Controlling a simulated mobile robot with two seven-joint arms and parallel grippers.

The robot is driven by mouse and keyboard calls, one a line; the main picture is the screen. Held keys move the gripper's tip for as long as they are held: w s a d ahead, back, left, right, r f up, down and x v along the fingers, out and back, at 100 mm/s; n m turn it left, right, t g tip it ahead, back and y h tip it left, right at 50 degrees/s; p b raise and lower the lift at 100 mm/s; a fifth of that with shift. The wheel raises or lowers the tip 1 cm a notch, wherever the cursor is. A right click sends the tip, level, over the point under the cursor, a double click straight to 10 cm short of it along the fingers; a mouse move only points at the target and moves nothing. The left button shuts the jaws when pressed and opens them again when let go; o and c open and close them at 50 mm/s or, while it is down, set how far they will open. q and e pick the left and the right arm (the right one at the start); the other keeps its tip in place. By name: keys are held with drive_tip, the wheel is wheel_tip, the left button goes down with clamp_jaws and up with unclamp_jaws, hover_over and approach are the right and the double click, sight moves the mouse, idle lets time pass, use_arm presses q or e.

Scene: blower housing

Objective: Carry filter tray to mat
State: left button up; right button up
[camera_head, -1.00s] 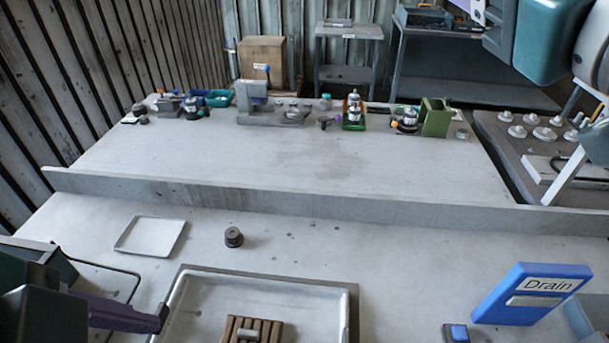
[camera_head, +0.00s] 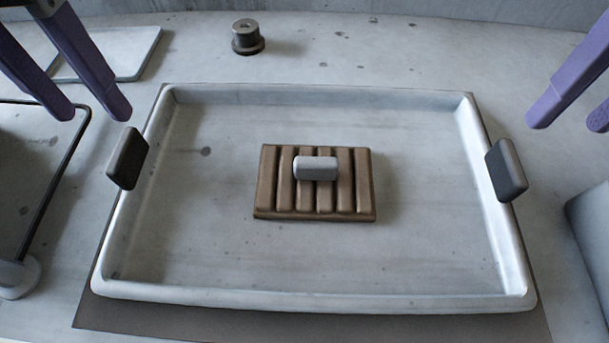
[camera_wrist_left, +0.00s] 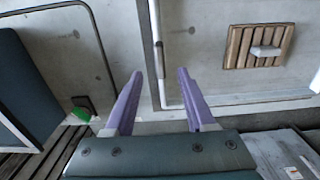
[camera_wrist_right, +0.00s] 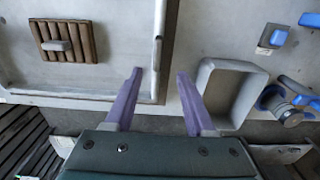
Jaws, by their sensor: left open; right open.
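The white filter tray (camera_head: 330,300) lies flat on a dark sheet (camera_head: 180,320) whose edges show around it; I cannot tell if this sheet is the mat. A brown ribbed filter block (camera_head: 265,190) with a grey grip lies inside it. The tray has a dark left handle (camera_head: 127,158) and a dark right handle (camera_head: 507,170). My left gripper (camera_head: 96,113) is open and empty, above and near the left handle. My right gripper (camera_head: 569,120) is open and empty, above and right of the right handle. Wrist views show the tray's side edges near the left fingers (camera_wrist_left: 160,74) and right fingers (camera_wrist_right: 160,73).
A thin pale plate (camera_head: 115,55) and a dark stepped cylinder (camera_head: 247,40) lie behind the tray. A black wire frame (camera_head: 45,200) is at left. A grey bin (camera_wrist_right: 215,85) stands right of the tray, with blue parts (camera_wrist_right: 290,95) beyond it.

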sight(121, 144)
drive_tip(key=shift+a, duration=0.1)
use_arm(q)
drive_tip(key=shift+f, duration=0.3)
use_arm(e)
drive_tip(key=shift+f, duration=0.3)
use_arm(q)
wheel_tip(121, 144, down, 9)
drive_tip(key=shift+f, duration=0.15)
use_arm(e)
wheel_tip(121, 144, down, 9)
drive_tip(key=shift+f, duration=0.1)
use_arm(q)
clamp_jaws()
use_arm(e)
clamp_jaws()
idle(0.6)
